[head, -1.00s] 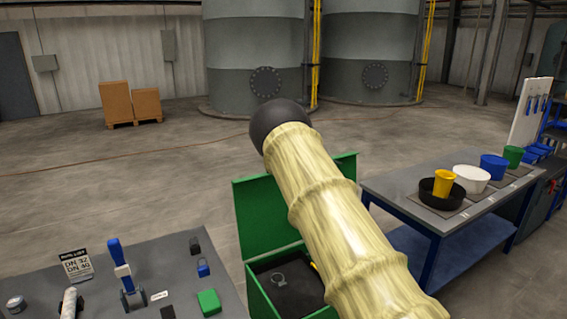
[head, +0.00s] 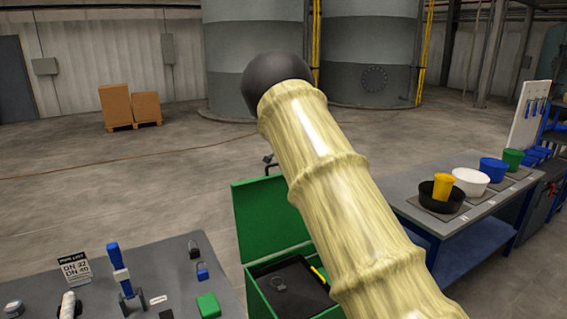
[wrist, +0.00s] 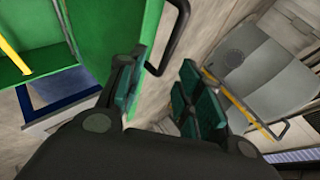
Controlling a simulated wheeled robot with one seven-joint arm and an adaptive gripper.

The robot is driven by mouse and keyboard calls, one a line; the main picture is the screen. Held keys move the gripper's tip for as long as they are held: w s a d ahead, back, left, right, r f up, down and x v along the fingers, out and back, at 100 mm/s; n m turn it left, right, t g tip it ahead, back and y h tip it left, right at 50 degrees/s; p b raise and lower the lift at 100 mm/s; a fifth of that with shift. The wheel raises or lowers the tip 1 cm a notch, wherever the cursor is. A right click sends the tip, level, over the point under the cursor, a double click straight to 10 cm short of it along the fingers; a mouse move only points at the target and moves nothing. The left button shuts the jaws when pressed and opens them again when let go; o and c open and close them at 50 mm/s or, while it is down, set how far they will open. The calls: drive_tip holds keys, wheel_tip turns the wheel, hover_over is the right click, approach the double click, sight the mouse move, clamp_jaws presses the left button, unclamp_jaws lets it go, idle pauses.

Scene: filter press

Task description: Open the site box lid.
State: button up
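The green site box (head: 256,293) stands low in front of me in the head view. Its lid (head: 262,212) is raised, standing up at the back of the box, so the dark interior shows. In the wrist view the lid (wrist: 108,35) fills the upper left, with a dark bar handle (wrist: 177,42) at its edge. My gripper (wrist: 163,92) is open; its green-padded fingers are apart with nothing seen between them. The handle lies just beyond the fingers, and I see no clear contact. My pale, sleeved arm hides the gripper and the lid's right part in the head view.
A grey table (head: 150,270) with small parts is at left. A blue-framed bench (head: 415,212) with coloured tubs is at right. The floor behind is open.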

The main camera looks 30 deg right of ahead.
drive_tip(key=shift+v, duration=1.6)
